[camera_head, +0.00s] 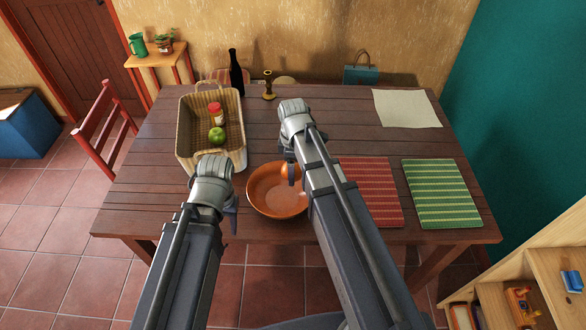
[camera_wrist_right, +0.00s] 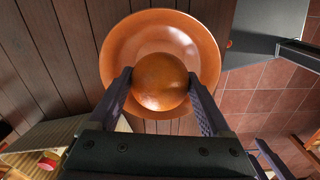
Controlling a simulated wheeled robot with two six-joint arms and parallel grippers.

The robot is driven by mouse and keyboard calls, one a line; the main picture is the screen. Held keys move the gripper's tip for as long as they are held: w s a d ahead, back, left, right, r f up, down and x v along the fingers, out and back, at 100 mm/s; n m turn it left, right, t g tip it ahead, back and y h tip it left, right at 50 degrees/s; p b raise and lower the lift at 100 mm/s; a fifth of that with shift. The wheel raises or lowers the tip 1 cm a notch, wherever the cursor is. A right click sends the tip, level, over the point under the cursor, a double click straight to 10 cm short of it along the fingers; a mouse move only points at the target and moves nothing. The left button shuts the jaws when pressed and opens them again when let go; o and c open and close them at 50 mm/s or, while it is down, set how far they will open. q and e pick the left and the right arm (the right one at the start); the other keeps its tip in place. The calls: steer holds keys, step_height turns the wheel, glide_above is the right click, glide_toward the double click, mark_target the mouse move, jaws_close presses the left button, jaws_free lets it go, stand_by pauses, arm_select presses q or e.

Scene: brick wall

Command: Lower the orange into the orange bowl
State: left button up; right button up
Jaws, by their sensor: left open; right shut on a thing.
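The orange (camera_wrist_right: 160,84) is held between the two fingers of my right gripper (camera_wrist_right: 159,75) in the right wrist view. The orange bowl (camera_wrist_right: 112,52) lies behind it in that view, with the orange in front of the bowl's inside. I cannot tell the gap between them. In the head view the bowl (camera_head: 263,197) stands on the table near its front edge. My left gripper (camera_head: 232,213) is open and empty, just left of the bowl.
A wicker basket (camera_head: 187,130) with a green apple (camera_head: 217,134) and a red-lidded jar (camera_head: 215,109) stands left of the bowl. A dark bottle (camera_head: 236,75) and a candlestick (camera_head: 268,88) stand behind. Red (camera_head: 377,190) and green (camera_head: 441,190) striped mats lie to the right.

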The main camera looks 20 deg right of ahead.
steer(key=shift+f, duration=0.2)
steer(key=shift+f+b, duration=3.25)
steer(key=shift+b, duration=0.15)
steer(key=shift+f+b, duration=2.35)
steer(key=shift+f, duration=0.05)
steer(key=o, duration=1.3)
steer(key=shift+r, duration=0.15)
step_height(320, 180, up, 8)
steer(key=p, duration=0.8)
steer(key=shift+f, duration=0.2)
